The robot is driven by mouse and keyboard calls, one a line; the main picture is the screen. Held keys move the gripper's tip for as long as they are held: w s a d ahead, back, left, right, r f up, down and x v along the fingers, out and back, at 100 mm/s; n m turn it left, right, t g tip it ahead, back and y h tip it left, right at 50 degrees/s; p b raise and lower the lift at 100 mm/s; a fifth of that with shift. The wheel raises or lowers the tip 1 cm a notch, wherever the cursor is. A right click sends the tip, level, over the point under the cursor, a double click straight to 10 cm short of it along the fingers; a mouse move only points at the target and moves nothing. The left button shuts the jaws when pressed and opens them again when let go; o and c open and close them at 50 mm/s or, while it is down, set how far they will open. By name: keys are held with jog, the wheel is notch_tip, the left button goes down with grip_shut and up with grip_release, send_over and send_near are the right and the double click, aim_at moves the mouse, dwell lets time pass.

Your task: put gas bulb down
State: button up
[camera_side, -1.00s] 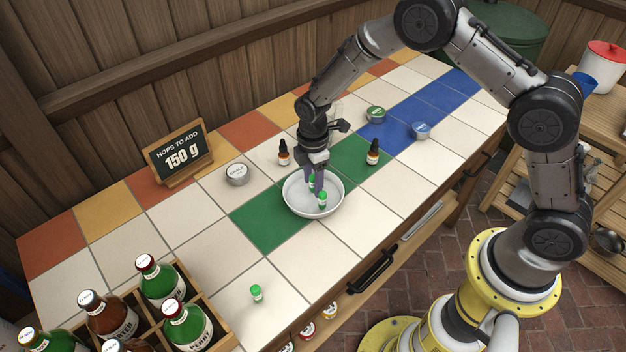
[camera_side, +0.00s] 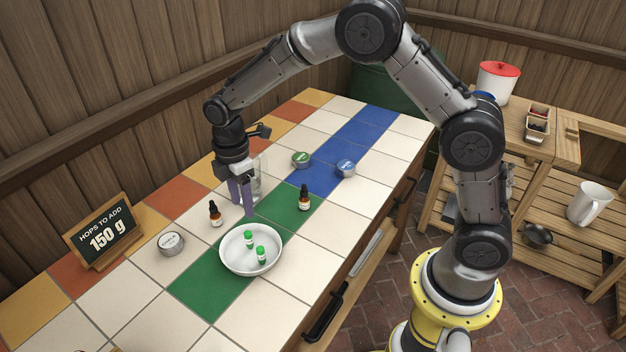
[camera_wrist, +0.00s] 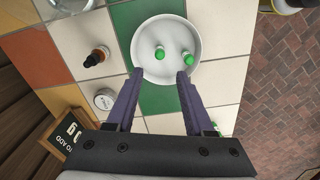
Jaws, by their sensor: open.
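Two small green-capped gas bulbs stand in a white round bowl (camera_side: 226,262) on the green tiles. One bulb (camera_side: 249,239) is toward the back and the other bulb (camera_side: 261,255) is nearer the front. They also show in the wrist view, one bulb (camera_wrist: 160,53) near the bowl's middle and one bulb (camera_wrist: 188,57) by its right side. My gripper (camera_side: 242,208) is open and empty, with its purple fingers pointing down above the table just behind the bowl. In the wrist view, the gripper (camera_wrist: 160,75) has its fingertips apart at the bowl's near rim.
Dropper bottles stand behind the bowl (camera_side: 215,215) and to its right (camera_side: 304,198). A clear glass (camera_side: 259,180) is close behind my gripper. Another green-capped bulb (camera_wrist: 216,128) shows beside the right finger.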

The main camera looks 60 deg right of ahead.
jog(key=s+d+r+m+t, duration=0.25)
jog(key=s+r+m, duration=0.25)
jog(key=s+r, duration=0.4)
jog(key=s+d+r+m+t, duration=0.1)
jog(key=s+d+r+m, duration=0.35)
jog(key=s+r, duration=0.45)
jog(key=s+d+f+m+t, duration=0.1)
jog(key=s+m, duration=0.4)
jog(key=s, duration=0.5)
jog(key=shift+s+f+t, duration=0.25)
jog(key=shift+s+t, duration=0.15)
jog(key=shift+t, duration=0.15)
jog(key=shift+m, duration=0.25)
dwell(4.4)
